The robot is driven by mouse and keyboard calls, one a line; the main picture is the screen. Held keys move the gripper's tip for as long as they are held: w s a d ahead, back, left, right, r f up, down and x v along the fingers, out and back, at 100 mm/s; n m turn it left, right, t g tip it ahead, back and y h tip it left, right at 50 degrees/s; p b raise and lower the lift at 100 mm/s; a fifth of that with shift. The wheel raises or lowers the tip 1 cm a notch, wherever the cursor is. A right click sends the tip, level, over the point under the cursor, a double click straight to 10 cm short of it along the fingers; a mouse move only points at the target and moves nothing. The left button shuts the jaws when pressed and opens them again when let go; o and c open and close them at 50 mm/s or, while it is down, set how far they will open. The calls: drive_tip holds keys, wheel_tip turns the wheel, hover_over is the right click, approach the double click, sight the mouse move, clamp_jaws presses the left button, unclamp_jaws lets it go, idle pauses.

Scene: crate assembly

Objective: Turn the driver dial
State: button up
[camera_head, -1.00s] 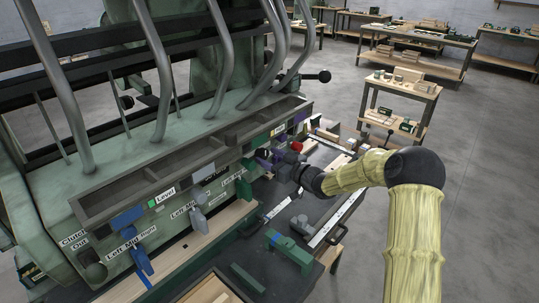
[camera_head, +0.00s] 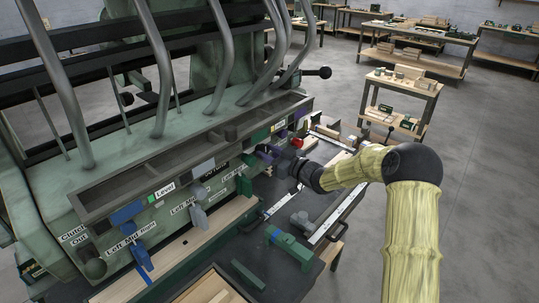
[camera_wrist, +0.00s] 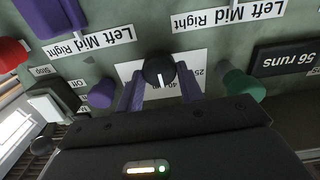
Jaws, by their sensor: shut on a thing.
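The driver dial (camera_wrist: 158,68) is a round black knob with a white mark, in front of a white plate (camera_wrist: 190,68) with numbers such as 25 and 40, partly covered. My gripper (camera_wrist: 160,84) has two purple fingers, one on each side of the dial, shut on it. The white mark points roughly down in the wrist view. In the head view my gripper (camera_head: 270,156) is at the green machine's front panel, and the dial itself cannot be made out there.
Close beside the fingers are a purple knob (camera_wrist: 102,94) and a green knob (camera_wrist: 243,86). A red knob (camera_wrist: 12,52) is at the far left. A "56 runs" display (camera_wrist: 287,58) is at the right. A dark bench (camera_head: 285,225) with a green block (camera_head: 292,248) stands below the panel.

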drive_tip(key=n+b, duration=0.5)
drive_tip(key=b, duration=0.1)
drive_tip(key=n+b, duration=0.5)
drive_tip(key=b, duration=0.2)
drive_tip(key=shift+s+a+f+b, duration=0.1)
drive_tip(key=shift+s+f+b, duration=0.1)
drive_tip(key=shift+b, duration=0.1)
drive_tip(key=shift+w, duration=0.1)
drive_tip(key=o, duration=1)
drive_tip(key=shift+r, duration=0.1)
drive_tip(key=b+v, duration=0.1)
drive_tip(key=v, duration=1.6)
drive_tip(key=shift+s+d, duration=0.25)
